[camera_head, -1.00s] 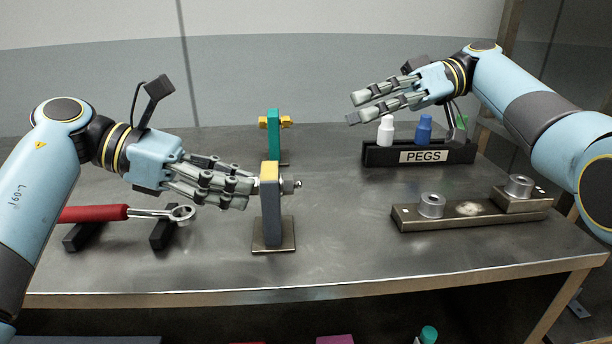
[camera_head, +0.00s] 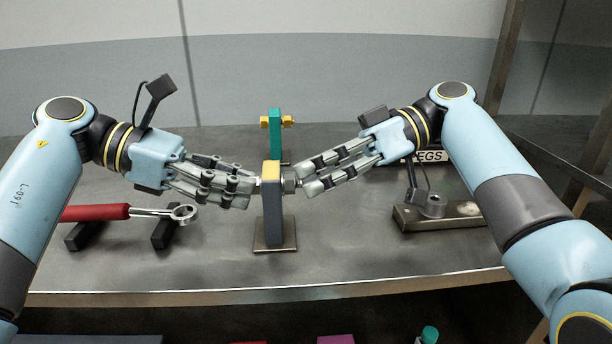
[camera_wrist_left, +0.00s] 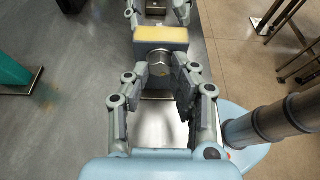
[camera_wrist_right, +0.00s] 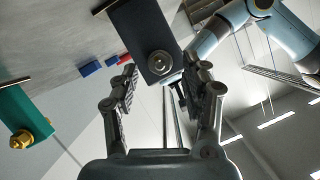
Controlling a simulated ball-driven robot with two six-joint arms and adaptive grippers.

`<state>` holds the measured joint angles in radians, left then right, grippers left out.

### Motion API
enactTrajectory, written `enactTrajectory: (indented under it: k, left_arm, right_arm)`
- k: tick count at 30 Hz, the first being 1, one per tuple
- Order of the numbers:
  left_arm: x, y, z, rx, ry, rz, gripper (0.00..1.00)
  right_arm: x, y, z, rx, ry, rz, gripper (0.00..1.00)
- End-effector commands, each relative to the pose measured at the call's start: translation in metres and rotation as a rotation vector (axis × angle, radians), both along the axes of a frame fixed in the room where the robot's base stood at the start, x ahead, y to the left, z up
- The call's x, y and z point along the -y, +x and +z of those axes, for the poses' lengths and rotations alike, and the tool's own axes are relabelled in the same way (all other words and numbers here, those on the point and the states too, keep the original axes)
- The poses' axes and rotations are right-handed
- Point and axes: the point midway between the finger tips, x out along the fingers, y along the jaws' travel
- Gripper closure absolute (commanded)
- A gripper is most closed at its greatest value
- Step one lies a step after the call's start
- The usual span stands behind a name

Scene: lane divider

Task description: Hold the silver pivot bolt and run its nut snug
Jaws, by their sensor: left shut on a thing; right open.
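A grey upright block with a yellow top (camera_head: 271,166) stands on a square base plate, with the silver pivot bolt through it. My left gripper (camera_head: 250,189) is shut on the bolt's head on the left side; the head (camera_wrist_left: 158,69) shows between its fingers in the left wrist view. The silver nut (camera_head: 290,182) is on the block's right side, partly hidden by fingers in the head view. The right wrist view shows the nut with the bolt's end (camera_wrist_right: 160,63) facing me. My right gripper (camera_head: 303,180) is open, its fingertips at either side of the nut.
A teal block (camera_head: 275,130) with a gold bolt stands behind. A red-handled wrench (camera_head: 98,213) rests on black supports at left. A metal bar with cylinders (camera_head: 460,215) and the pegs rack (camera_head: 432,157) are partly behind my right arm. The table front centre is clear.

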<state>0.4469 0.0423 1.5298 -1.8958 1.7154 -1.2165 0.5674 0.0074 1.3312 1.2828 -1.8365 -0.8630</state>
Motion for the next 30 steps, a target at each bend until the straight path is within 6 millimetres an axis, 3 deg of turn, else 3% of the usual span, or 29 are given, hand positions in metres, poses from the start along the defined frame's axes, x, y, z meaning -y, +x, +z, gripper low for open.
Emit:
enactTrajectory:
  k: [4, 13, 24, 30]
  left_arm:
    - [0.0001, 0.0008, 0.0012, 0.003, -0.001, 0.002, 1.00]
    - [0.0001, 0.0008, 0.0012, 0.003, -0.001, 0.002, 1.00]
    - [0.0000, 0.0008, 0.0011, 0.003, -0.001, 0.002, 1.00]
    - [0.0000, 0.0008, 0.0011, 0.003, -0.001, 0.002, 1.00]
  right_arm:
    - [-0.0122, -0.0026, -0.0045, -0.001, 0.000, 0.000, 0.54]
    - [-0.0144, -0.0029, -0.0055, -0.001, 0.000, 0.000, 0.54]
    - [-0.0143, -0.0028, -0.0054, -0.001, 0.000, 0.000, 1.00]
    - [-0.0143, -0.0012, -0.0052, -0.073, 0.001, 0.000, 1.00]
